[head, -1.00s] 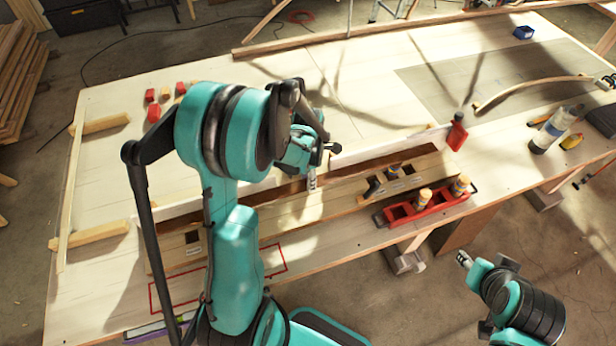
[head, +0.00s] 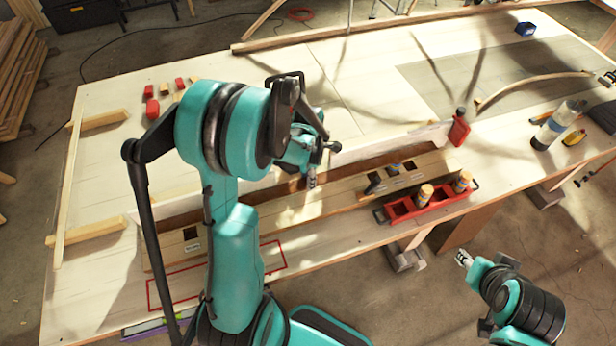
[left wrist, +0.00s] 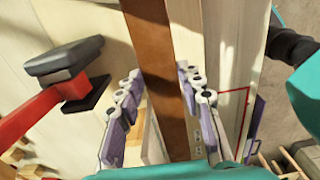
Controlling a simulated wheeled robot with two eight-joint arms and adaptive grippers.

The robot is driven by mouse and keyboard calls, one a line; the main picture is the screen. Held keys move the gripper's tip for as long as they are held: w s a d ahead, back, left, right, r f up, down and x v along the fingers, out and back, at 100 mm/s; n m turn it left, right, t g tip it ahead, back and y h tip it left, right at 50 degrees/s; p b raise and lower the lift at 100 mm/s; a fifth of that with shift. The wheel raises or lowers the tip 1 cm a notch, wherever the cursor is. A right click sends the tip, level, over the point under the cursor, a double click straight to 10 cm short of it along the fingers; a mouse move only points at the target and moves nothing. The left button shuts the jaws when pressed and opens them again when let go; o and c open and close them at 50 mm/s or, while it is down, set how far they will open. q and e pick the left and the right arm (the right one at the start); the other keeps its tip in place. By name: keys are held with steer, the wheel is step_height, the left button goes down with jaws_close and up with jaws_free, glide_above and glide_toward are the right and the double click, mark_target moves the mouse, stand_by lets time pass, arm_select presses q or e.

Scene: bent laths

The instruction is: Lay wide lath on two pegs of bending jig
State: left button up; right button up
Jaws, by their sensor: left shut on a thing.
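The wide lath is a dark brown strip (left wrist: 153,50) running between the fingers of my left gripper in the left wrist view. My left gripper (head: 312,180) is shut on it, above the middle of the table. In the head view, part of a brown strip shows along a white upright board (head: 390,146), and my arm hides much of that area. Two light wooden bars (head: 98,121) and (head: 88,232) stick out at the table's left, with a thin pale lath (head: 70,185) across them; I cannot tell if these are the jig's pegs. My right gripper (head: 464,258) is off the front edge, its fingers unclear.
A long wooden beam with square holes (head: 330,200) lies before the white board. A red tray (head: 400,208) holds orange-topped bottles. A red clamp-like piece (head: 459,130) stands at the board's right end. A red outline (head: 270,257) marks the front left. The back middle is mostly clear.

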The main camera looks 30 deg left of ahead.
arm_select(q)
steer(key=shift+f, duration=0.25)
steer(key=o, duration=1.5)
steer(key=shift+r, duration=0.1)
steer(key=shift+r+p, duration=1.7)
steer(key=shift+r, duration=1.25)
step_height(320, 180, up, 7)
steer(key=p, duration=0.4)
steer(key=shift+p, duration=0.3)
